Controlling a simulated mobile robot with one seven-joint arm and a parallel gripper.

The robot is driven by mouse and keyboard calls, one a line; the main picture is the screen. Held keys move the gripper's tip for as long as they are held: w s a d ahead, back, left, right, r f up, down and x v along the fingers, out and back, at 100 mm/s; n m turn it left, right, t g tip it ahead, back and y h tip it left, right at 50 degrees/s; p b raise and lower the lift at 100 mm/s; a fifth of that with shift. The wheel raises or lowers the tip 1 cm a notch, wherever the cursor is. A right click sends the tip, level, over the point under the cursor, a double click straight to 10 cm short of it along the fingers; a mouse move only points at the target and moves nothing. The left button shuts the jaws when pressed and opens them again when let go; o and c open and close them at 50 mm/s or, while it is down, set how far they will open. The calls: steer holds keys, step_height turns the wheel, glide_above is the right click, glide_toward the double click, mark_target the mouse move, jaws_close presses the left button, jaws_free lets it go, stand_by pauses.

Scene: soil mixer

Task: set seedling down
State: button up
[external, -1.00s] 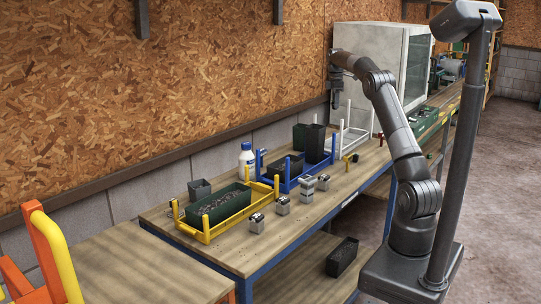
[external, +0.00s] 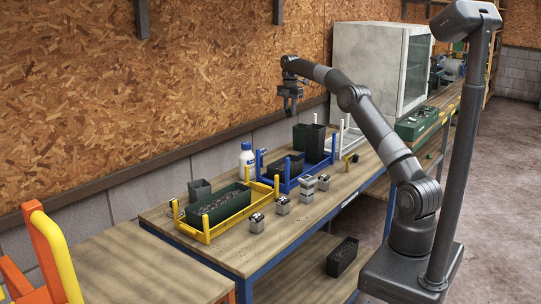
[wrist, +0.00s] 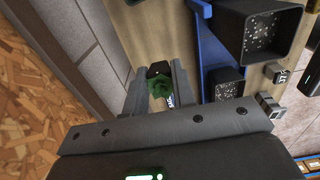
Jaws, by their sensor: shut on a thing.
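My gripper (external: 291,106) hangs above the workbench, near the board wall and over the area of the blue rack and white bottle. In the wrist view my gripper (wrist: 158,72) is shut on a green leafy seedling (wrist: 160,87) with a small dark part at its far end. The seedling is held in the air, clear of the bench. It is too small to make out in the external view.
A yellow rack (external: 207,237) holds a long dark-green planter (external: 222,205). A blue rack (external: 290,186) holds dark pots (external: 315,143). A white bottle (external: 247,160) stands by the wall. Small metal blocks (external: 257,223) line the front. A white cabinet (external: 368,65) stands behind.

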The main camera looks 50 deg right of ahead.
step_height(320, 180, down, 19)
steer(key=shift+r, duration=0.2)
stand_by(0.4)
steer(key=shift+f, duration=0.15)
steer(key=o, duration=1)
